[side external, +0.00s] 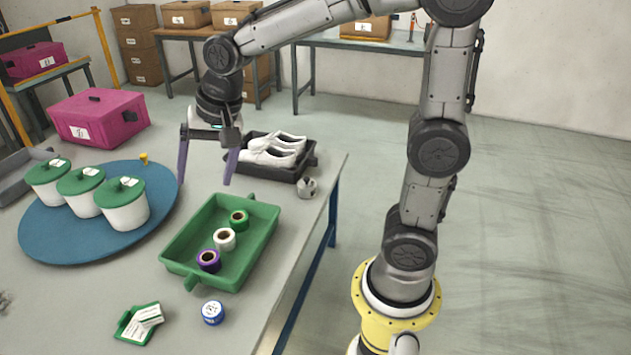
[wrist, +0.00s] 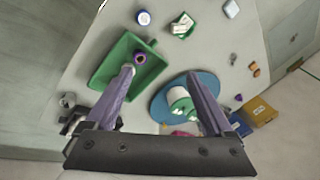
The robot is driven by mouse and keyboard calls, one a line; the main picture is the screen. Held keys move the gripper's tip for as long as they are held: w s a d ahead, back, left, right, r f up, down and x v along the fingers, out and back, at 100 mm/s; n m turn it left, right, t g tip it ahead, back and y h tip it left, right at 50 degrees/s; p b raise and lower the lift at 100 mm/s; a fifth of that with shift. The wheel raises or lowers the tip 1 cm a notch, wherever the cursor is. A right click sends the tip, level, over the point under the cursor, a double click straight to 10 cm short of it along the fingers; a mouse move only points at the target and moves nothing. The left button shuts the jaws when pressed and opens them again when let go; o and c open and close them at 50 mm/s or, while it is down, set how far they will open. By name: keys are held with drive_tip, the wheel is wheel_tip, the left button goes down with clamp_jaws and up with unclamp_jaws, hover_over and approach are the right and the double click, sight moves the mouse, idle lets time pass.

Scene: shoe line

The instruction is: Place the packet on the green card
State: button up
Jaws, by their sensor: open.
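A green card (side external: 126,331) lies near the front of the table, with what looks like a white packet (side external: 150,317) in two pieces or folds on top of it. In the wrist view the card (wrist: 190,34) and the white packet (wrist: 181,27) show small at the top; I cannot tell exactly how much of the packet overhangs the card. My gripper (side external: 206,183) is open and empty, fingers pointing down above the table, far behind the card and near the shoe tray. Its spread purple fingers (wrist: 160,74) also show in the wrist view.
A green tray (side external: 178,240) with several tape rolls lies between my gripper and the card. A blue round tin (side external: 213,313) stands right of the card. A blue turntable (side external: 60,250) carries white tubs with green lids. A dark tray (side external: 312,157) holds white shoes.

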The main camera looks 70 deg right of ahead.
drive_tip(key=s+d+n+t, duration=0.1)
drive_tip(key=s+d+n, duration=0.1)
drive_tip(key=s+n, duration=0.8)
drive_tip(key=s, duration=0.9)
drive_tip(key=shift+s+d+t+h, duration=0.25)
drive_tip(key=shift+d+t+h, duration=0.05)
drive_tip(key=shift+d, duration=0.05)
